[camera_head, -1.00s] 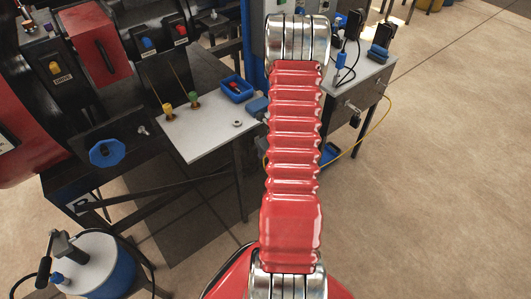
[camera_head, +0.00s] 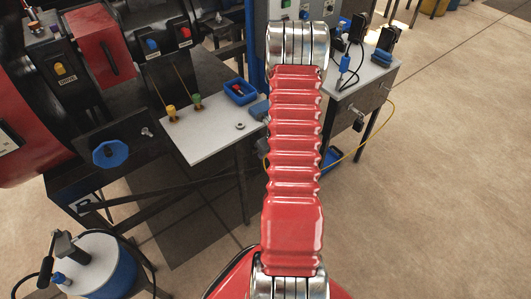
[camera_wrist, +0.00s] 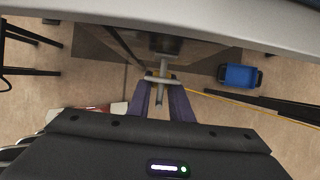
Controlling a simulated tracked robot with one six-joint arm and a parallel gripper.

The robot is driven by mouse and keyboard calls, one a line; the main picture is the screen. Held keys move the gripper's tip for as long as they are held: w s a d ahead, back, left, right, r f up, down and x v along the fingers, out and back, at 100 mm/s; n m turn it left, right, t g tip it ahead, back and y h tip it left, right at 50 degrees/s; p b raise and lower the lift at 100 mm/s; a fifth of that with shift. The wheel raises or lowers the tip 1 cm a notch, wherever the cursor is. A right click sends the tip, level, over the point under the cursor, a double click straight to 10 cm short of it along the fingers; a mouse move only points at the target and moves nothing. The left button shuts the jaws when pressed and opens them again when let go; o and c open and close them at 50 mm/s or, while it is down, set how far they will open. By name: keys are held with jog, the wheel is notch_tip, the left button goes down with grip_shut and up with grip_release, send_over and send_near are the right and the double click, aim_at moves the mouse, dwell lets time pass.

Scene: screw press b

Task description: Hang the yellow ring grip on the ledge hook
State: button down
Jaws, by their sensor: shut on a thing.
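In the head view a small yellow grip (camera_head: 172,114) stands on the white side table, with a thin cord rising up and left from it. A ring shape cannot be made out. My gripper is hidden in the head view behind my red arm. I cannot pick out the ledge hook for certain.
A green grip (camera_head: 196,100) and a blue tray (camera_head: 240,92) are on the white side table (camera_head: 205,137). A cabinet (camera_head: 372,90) with a yellow cable stands at right. A blue crate (camera_wrist: 240,76) lies on the floor. The floor at right is clear.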

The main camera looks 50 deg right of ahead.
jog(key=shift+f, duration=0.55)
dwell(0.4)
jog(key=c, duration=1.5)
grip_release()
jog(key=shift+r, duration=0.15)
jog(key=shift+v, duration=6.7)
jog(key=shift+s+a, duration=0.1)
jog(key=shift+s, duration=0.05)
